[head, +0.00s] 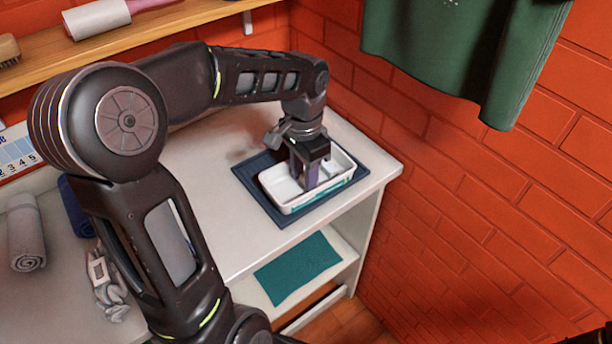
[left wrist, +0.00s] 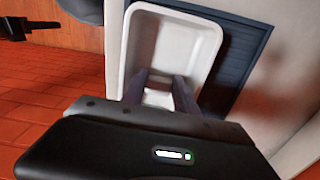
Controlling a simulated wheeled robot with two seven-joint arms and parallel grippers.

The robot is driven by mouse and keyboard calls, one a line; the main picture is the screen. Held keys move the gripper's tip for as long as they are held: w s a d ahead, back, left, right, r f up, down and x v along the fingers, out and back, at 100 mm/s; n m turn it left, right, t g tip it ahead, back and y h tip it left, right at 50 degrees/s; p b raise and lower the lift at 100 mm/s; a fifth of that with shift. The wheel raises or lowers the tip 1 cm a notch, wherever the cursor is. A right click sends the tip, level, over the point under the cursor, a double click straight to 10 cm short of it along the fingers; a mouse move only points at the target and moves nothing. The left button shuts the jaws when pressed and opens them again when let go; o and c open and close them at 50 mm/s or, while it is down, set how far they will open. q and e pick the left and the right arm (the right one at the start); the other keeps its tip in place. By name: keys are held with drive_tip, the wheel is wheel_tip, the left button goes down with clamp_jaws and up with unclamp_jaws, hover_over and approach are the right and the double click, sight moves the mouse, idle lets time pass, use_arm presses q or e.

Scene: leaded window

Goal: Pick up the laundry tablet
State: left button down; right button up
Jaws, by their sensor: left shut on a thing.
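My left gripper (head: 311,184) reaches down into a white rectangular tray (head: 281,189) on the worktop. In the left wrist view its two greyish-purple fingers (left wrist: 160,95) are over the inside of the white tray (left wrist: 204,42). They are shut on a small pale piece (left wrist: 158,98), which I take to be the laundry tablet; it is hard to tell apart from the white tray. In the head view the tablet is hidden by the fingers and the tray. My right gripper cannot be made out.
The tray stands on a dark blue mat (head: 250,180) near the worktop's right edge. A teal cloth (head: 298,268) lies on the shelf below. A green garment (head: 450,50) hangs by the brick wall at right. A rolled grey towel (head: 26,235) lies at far left.

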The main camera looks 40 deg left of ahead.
use_arm(q)
wheel_tip(320, 180, up, 10)
idle(0.4)
drive_tip(key=shift+f, duration=0.1)
idle(0.5)
